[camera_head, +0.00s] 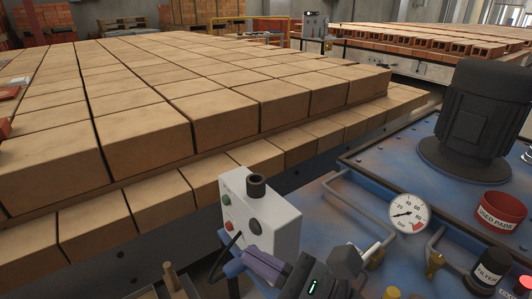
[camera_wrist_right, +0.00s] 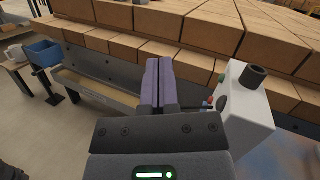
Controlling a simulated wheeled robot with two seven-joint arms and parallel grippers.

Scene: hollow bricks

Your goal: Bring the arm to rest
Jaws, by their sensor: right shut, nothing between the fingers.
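My right gripper (camera_head: 262,266) is at the bottom centre of the head view, just in front of the white control box (camera_head: 280,222). Its purple fingers are pressed together and empty, as the right wrist view shows (camera_wrist_right: 160,84). The control box has a green button, a red button and a black knob on top; in the right wrist view the box (camera_wrist_right: 248,100) stands to the right of the fingers. I cannot tell whether the fingers touch it. My left gripper is not in view.
Layers of tan bricks (camera_head: 210,95) fill the left and middle. A blue machine top with a pressure gauge (camera_head: 408,213), a black motor (camera_head: 490,110) and a red pot (camera_head: 502,210) is at right. A blue bin (camera_wrist_right: 45,52) and a mug (camera_wrist_right: 15,53) stand at left.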

